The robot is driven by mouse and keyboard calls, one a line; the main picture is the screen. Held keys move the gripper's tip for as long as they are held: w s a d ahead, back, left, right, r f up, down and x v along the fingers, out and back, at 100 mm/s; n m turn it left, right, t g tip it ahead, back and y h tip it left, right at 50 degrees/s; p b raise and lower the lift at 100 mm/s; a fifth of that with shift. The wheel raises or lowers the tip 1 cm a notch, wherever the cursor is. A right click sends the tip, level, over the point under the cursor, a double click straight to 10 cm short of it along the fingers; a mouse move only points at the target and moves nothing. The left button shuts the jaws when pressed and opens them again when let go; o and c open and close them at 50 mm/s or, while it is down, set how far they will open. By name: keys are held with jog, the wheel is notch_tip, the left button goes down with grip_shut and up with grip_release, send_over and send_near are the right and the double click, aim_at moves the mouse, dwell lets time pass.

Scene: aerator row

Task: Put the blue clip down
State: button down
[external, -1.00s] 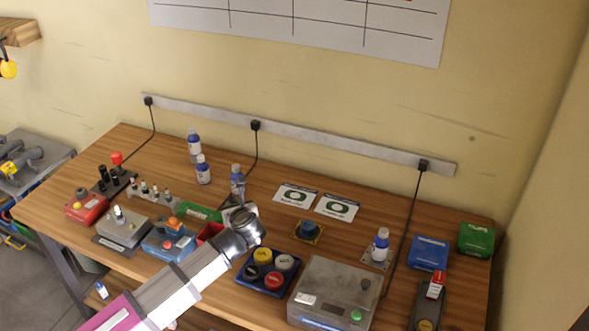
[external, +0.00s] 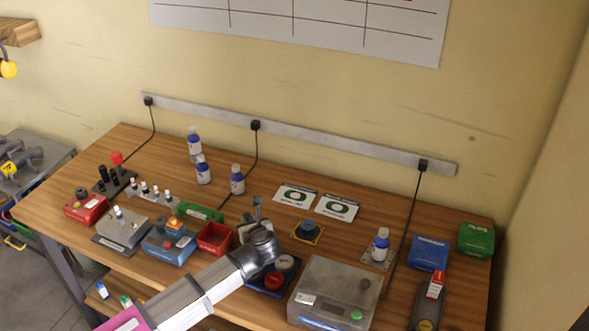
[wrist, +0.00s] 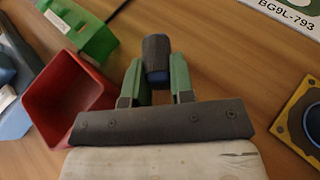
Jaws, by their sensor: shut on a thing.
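In the external view my gripper (external: 256,226) is over the middle of the wooden table, right of the red bin. A thin grey piece stands up there; I cannot tell whether it is part of the clip. The clip appears over wood in the wrist view, but its height above the table is unclear.
The red bin (external: 214,238) and a green box (external: 198,211) are to the left. A tray of round caps (external: 268,284) is partly behind my arm. A yellow-edged plate with a dark knob (external: 307,231) and two cards are to the right. Bottles (external: 237,181) stand behind.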

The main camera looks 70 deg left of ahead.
jog(key=shift+f, duration=0.1)
jog(key=c, duration=1)
grip_release()
jog(key=shift+d+r, duration=0.2)
jog(key=shift+d, duration=0.05)
jog(key=v, duration=1.1)
jog(key=shift+o, duration=0.6)
jog(key=shift+d, duration=0.25)
